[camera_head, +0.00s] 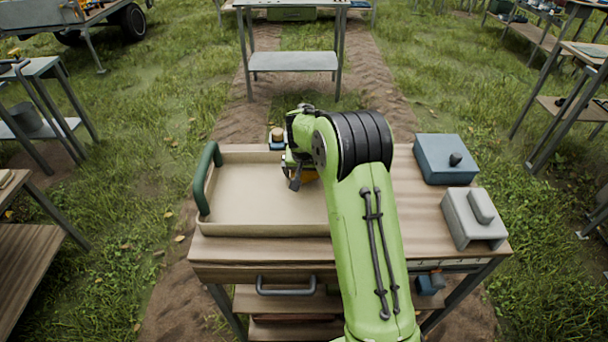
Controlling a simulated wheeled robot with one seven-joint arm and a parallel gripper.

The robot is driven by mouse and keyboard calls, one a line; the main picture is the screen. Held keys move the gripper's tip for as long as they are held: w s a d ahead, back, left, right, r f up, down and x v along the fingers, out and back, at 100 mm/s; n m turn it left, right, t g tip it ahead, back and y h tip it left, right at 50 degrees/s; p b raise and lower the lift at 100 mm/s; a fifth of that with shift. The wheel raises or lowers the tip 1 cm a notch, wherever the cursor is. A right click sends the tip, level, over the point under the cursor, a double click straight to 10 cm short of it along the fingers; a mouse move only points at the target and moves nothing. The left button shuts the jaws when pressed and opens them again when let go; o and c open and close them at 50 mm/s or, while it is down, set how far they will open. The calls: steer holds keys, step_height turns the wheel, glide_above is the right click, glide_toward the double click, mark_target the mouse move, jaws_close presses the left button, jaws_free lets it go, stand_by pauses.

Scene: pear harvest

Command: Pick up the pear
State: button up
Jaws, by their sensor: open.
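My gripper (294,181) points down over the right part of a beige tray (250,229), with its dark fingers low near the tray floor. It is open. I cannot tell whether this is the pear. No other pear is clearly visible, and my arm hides the tray's right side.
The tray has a green handle (206,179) and stands on a wooden workbench (425,214). A blue box (445,158) and a grey block (473,219) lie on its right. A small blue-and-tan object (277,138) is behind the tray. Other tables surround the bench on grass.

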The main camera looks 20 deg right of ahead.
steer(key=c, duration=0.8)
